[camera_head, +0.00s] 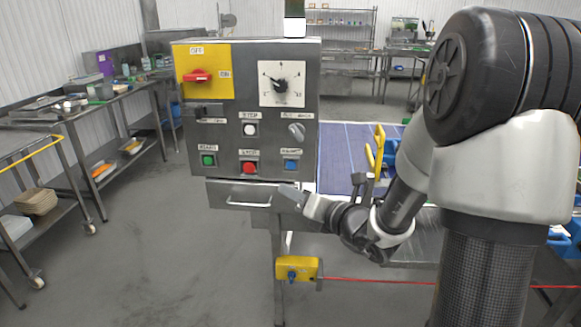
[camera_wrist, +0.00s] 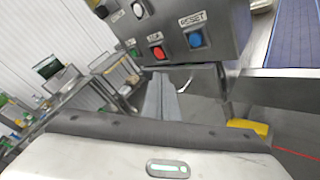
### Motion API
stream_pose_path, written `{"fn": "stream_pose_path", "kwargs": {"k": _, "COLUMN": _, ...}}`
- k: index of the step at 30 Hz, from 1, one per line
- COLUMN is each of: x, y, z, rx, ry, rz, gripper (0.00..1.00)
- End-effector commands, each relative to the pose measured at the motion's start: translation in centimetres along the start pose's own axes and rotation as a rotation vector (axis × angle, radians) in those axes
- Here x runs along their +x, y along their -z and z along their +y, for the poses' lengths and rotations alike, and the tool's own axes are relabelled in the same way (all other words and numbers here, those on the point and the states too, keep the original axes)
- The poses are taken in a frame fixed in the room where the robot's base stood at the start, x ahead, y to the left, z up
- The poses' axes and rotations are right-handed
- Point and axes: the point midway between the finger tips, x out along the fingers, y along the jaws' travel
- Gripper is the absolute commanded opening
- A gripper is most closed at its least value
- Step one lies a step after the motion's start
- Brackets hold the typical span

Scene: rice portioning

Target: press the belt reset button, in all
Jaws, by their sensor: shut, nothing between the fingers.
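The blue reset button (camera_head: 291,165) sits at the lower right of the grey control box (camera_head: 225,130). In the wrist view the blue button (camera_wrist: 195,40) is under a label reading RESET. My gripper (camera_head: 288,197) is shut and empty. Its fingertips are just below the box's lower right edge, below the blue button. In the wrist view the closed fingers (camera_wrist: 162,97) point toward the underside of the box, below the red button. I see no contact with the blue button.
A red button (camera_head: 249,168) and a green button (camera_head: 208,160) sit left of the blue one. A yellow box with a red cord (camera_head: 298,269) hangs below on the stand. The blue belt (camera_head: 345,150) lies behind, to the right. Open floor lies to the left.

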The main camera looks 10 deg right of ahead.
Motion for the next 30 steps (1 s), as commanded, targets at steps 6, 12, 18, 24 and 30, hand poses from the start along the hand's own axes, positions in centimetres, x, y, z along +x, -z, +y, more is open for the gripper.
{"fn": "stream_pose_path", "kwargs": {"k": 6, "x": 0.9, "y": -0.6, "z": -0.6, "rx": -0.001, "ry": -0.001, "rz": 0.000, "gripper": 0.00}}
{"fn": "stream_pose_path", "kwargs": {"k": 12, "x": 2.8, "y": -2.0, "z": -1.9, "rx": -0.001, "ry": -0.001, "rz": 0.000, "gripper": 0.00}}
{"fn": "stream_pose_path", "kwargs": {"k": 18, "x": 4.7, "y": -3.4, "z": -3.3, "rx": -0.001, "ry": -0.001, "rz": 0.001, "gripper": 0.00}}
{"fn": "stream_pose_path", "kwargs": {"k": 24, "x": 5.8, "y": -4.2, "z": -4.1, "rx": -0.002, "ry": -0.002, "rz": 0.001, "gripper": 0.00}}
{"fn": "stream_pose_path", "kwargs": {"k": 30, "x": 6.2, "y": -4.4, "z": -4.4, "rx": -0.002, "ry": -0.001, "rz": 0.002, "gripper": 0.00}}
